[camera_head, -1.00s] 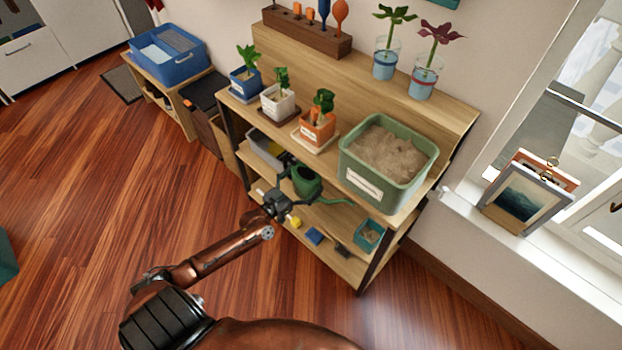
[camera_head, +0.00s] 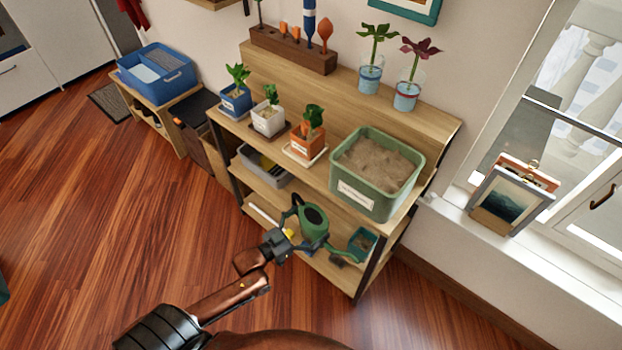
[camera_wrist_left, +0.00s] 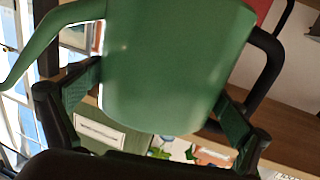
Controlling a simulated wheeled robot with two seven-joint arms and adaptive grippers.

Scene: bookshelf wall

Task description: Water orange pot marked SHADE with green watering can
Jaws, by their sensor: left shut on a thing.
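The green watering can (camera_head: 314,226) is held by my left gripper (camera_head: 281,243) in front of the shelf, below the top board. Its spout points right in the head view. In the left wrist view the can (camera_wrist_left: 175,65) fills the middle, between the fingers of the gripper (camera_wrist_left: 158,112). The orange pot (camera_head: 303,147) holds a small green plant and stands on a pale saucer on the upper board, above and behind the can. Its label is too small to read here. My right gripper is not in view.
On the same board stand a white pot (camera_head: 268,124), a blue pot (camera_head: 236,102) and a large green bin of soil (camera_head: 352,197). Behind them are two glasses with plants (camera_head: 370,77).

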